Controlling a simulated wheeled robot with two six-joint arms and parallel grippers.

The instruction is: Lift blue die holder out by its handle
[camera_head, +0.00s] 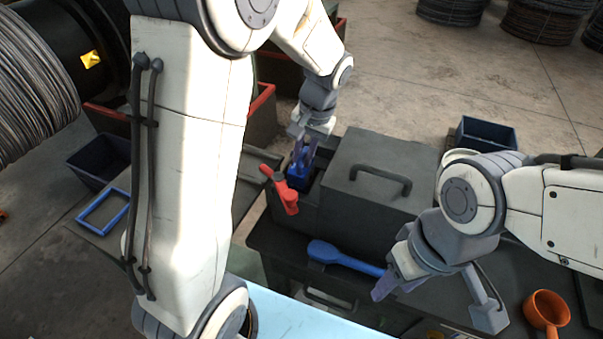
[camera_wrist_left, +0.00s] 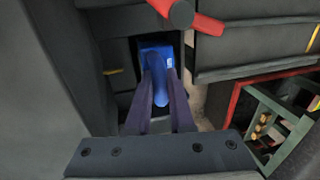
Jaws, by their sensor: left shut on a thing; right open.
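The blue die holder (camera_head: 297,180) sits in a dark slot of the grey box, just left of the lidded part. In the left wrist view the blue holder (camera_wrist_left: 153,52) shows between my fingers, its rounded handle (camera_wrist_left: 160,92) pointing toward the camera. My left gripper (camera_head: 301,158) reaches down from above and is shut on the handle; the fingers hide part of it. The holder's lower end is hidden in the slot.
A red clamp lever (camera_head: 282,190) stands right beside the holder; it also shows in the left wrist view (camera_wrist_left: 190,17). The grey lid (camera_head: 372,195) with a dark handle rises to the right. An orange mug (camera_head: 546,308) and blue bin (camera_head: 486,134) are further right.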

